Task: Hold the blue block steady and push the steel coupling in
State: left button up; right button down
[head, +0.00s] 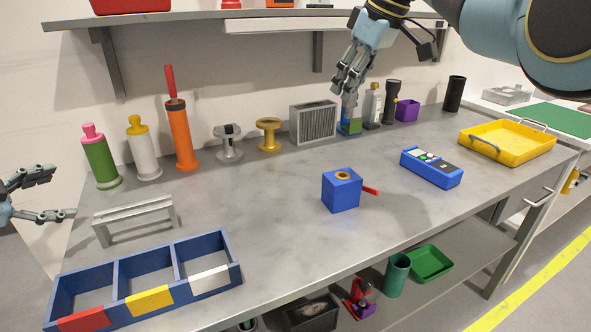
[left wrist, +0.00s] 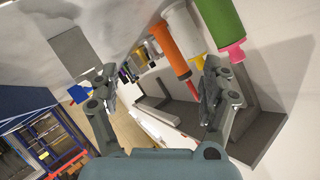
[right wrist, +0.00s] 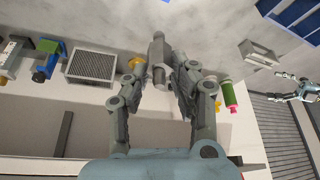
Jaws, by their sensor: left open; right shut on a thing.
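The blue block (head: 341,192) stands on the grey bench near the middle, with a ringed opening on top and a red lever (head: 370,190) at its right side. My right gripper (head: 349,88) is above the back of the bench, shut on a grey metal piece (right wrist: 158,58) that looks like the steel coupling. The piece's lower end (head: 347,111) shows in the head view, well behind and above the block. My left gripper (head: 48,200) is open and empty at the far left, away from the block. Its spread fingers show in the left wrist view (left wrist: 158,85).
Several bottles, spools (head: 269,134) and a grey vent box (head: 313,122) line the back. A blue divided bin (head: 115,268) and a grey stand (head: 135,214) are at left. A blue button box (head: 431,168) and yellow tray (head: 507,143) are at right. Bench around the block is clear.

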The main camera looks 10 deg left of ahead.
pick_arm(q)
jog(key=w+d+r+m+t+h, duration=0.2)
jog(key=w+d+r+m, duration=0.15)
jog(key=r, duration=0.65)
jog(key=w+d+r+m+t+h, duration=0.15)
jog(key=w+d+r, duration=0.3)
jog(key=r, duration=0.45)
jog(key=w+d+r+m+t+h, duration=0.1)
jog(key=w+d+r+m+t, duration=0.3)
jog(key=r, duration=0.6)
jog(key=n+g+h, duration=0.4)
jog(key=n+g, duration=0.3)
jog(key=g, duration=0.6)
send_near(338, 177)
jog(key=x, duration=0.8)
jog(key=shift+w+d, duration=0.1)
jog(key=shift+d, duration=0.15)
jog(key=shift+w+d+f, duration=0.25)
jog(key=shift+w+d, duration=0.2)
jog(key=shift+d, duration=0.05)
jog(key=shift+w+d+f, duration=0.25)
jog(key=shift+d+f, duration=0.1)
jog(key=shift+d, duration=0.2)
